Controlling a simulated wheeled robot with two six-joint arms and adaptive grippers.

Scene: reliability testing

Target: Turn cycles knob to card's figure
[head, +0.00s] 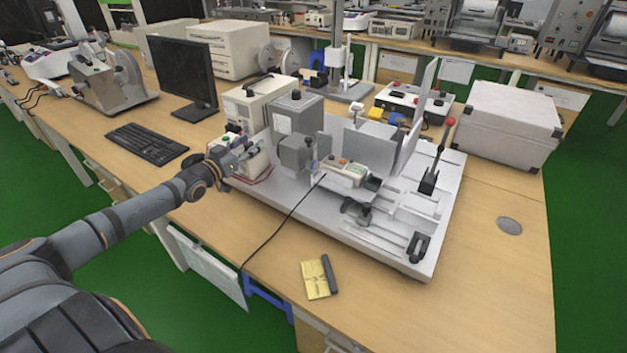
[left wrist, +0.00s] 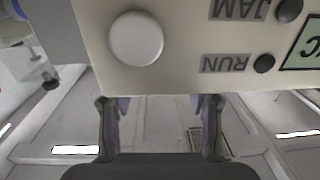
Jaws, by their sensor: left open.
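My left gripper (head: 238,153) reaches the front of a cream control box (head: 262,104) beside the test rig. In the left wrist view the open fingers (left wrist: 160,125) have nothing between them. A cream panel (left wrist: 185,72) fills the top of that view, upside down, just beyond the fingertips. A round pale grey knob or button (left wrist: 136,38) sits on it, apart from the fingers, and no cycles label for it shows. Small dark round parts stand by the words RUN (left wrist: 225,64) and JAM (left wrist: 238,9). I cannot make out a card with a figure. My right gripper is out of view.
The test rig (head: 300,125) stands on a white base plate (head: 400,255) right of my gripper. A monitor (head: 185,75) and keyboard (head: 147,143) are to the left. A yellow pad (head: 315,278) lies at the front. The front right tabletop is clear.

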